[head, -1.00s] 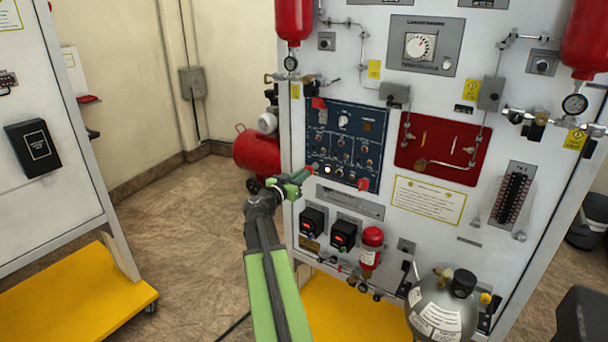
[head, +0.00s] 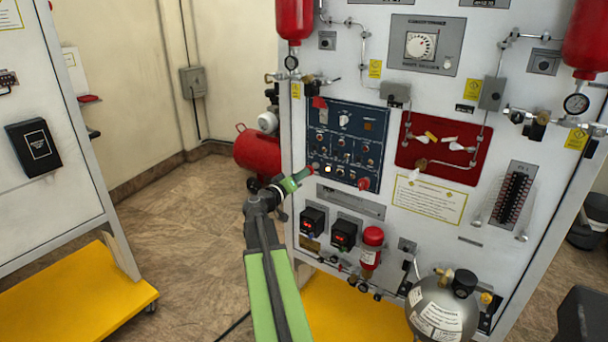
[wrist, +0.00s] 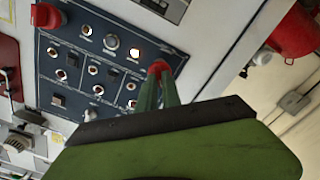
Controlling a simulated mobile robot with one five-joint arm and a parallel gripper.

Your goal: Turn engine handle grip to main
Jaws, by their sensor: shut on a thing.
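The blue engine panel (head: 346,143) on the white trainer carries small switches, knobs and a lit round lamp (head: 328,169). My gripper (head: 300,177) reaches the panel's lower left corner. Its green fingers are shut on a small red handle grip (head: 309,171). In the wrist view the red grip (wrist: 158,66) shows at the tips of my gripper (wrist: 160,80), close to the panel edge. The fingers hide most of the grip, and any label by it cannot be read. Another red handle (head: 364,184) sits at the panel's lower right; it also shows in the wrist view (wrist: 46,16).
A red panel (head: 405,155) with several levers is to the right. Two black switch boxes (head: 313,220) and a red-capped cylinder (head: 371,248) sit below. A grey tank (head: 440,312) stands front right. Open floor (head: 195,215) lies left of the trainer.

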